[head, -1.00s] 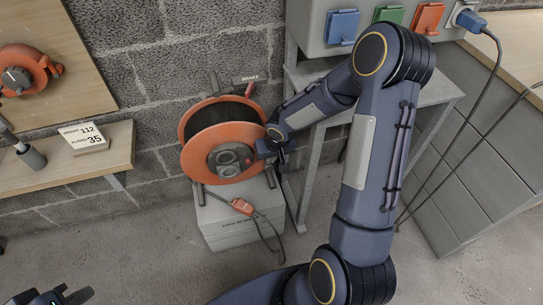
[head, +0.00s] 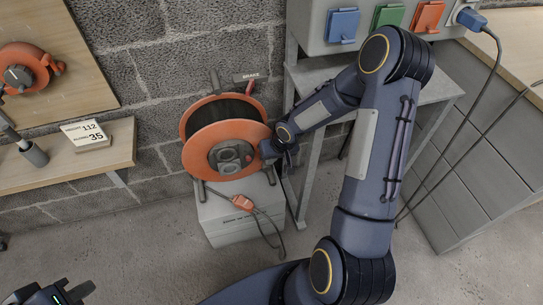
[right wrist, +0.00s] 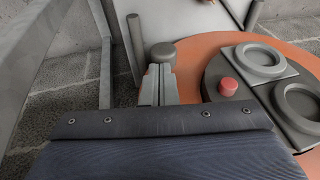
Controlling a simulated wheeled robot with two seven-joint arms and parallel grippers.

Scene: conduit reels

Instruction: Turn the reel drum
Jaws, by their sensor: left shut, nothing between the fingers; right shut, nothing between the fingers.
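The reel drum (head: 197,158) has orange flanges and a dark winding between them. It stands upright on a grey box. Its hub carries round grey socket covers (right wrist: 258,58) and a red button (right wrist: 228,86), seen in the right wrist view. A grey knob (right wrist: 163,53) stands near the flange's edge. My right gripper (head: 268,158) is at the right edge of the front flange. In the right wrist view its fingers (right wrist: 158,78) are shut right by the knob, with nothing between them; contact is unclear. My left gripper (head: 72,292) is shut and empty at the lower left, partly out of view.
A lever marked BRAKE (head: 249,88) is above the drum. An orange connector (head: 242,202) on a cable hangs over the grey box (head: 232,232). A grey stand (head: 300,190) is close on the right. A sign reading 112 and 35 (head: 86,134) is on the left shelf.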

